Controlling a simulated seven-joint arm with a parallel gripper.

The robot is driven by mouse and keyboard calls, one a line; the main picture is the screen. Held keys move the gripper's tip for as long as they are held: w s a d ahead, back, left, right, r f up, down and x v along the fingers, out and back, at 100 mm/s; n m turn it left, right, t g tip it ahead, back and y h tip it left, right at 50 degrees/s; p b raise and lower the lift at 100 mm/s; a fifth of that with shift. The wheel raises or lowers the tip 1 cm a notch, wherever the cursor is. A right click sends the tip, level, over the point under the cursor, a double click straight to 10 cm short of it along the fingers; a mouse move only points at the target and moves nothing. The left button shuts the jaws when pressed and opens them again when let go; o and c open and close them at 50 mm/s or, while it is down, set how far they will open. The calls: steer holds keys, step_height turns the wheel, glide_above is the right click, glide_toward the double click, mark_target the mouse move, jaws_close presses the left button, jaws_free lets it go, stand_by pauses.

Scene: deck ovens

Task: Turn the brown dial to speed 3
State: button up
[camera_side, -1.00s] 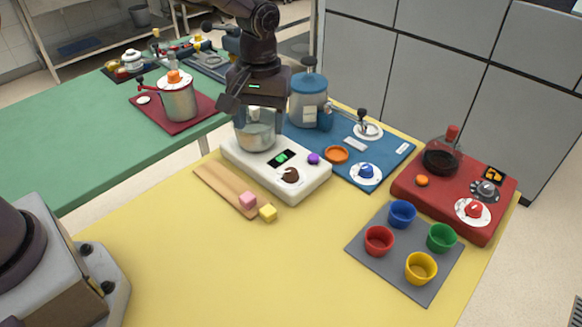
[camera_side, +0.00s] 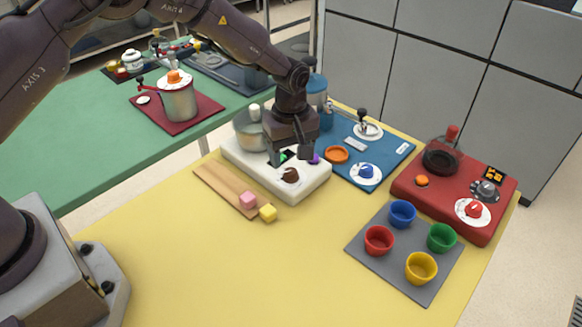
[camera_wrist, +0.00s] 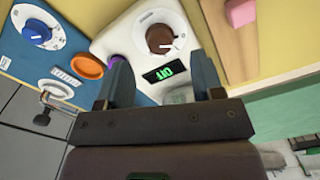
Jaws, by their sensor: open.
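The brown dial (camera_side: 290,175) sits on the front end of the white mixer base (camera_side: 312,190). In the wrist view the brown dial (camera_wrist: 160,38) has a white pointer mark and a pale ring around it. The green display (camera_wrist: 166,71) beside it appears to read "OFF". My gripper (camera_side: 290,158) is above the base, just behind the dial. In the wrist view my gripper (camera_wrist: 162,80) has its fingers apart with nothing between them, and the dial lies beyond the fingertips. The purple knob (camera_side: 315,158) is partly hidden by a finger.
The mixer's bowl (camera_side: 247,128) stands behind my gripper. A blue panel (camera_side: 395,160) with a blue dial (camera_side: 367,171) lies to the right, and a red machine (camera_side: 415,190) is farther right. A wooden board (camera_side: 222,185) with pink and yellow cubes lies left. The yellow table front is clear.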

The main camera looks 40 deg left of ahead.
mark_target(291, 171)
steer(key=shift+f, duration=2.25)
steer(key=shift+c, duration=0.2)
steer(key=c, duration=0.9)
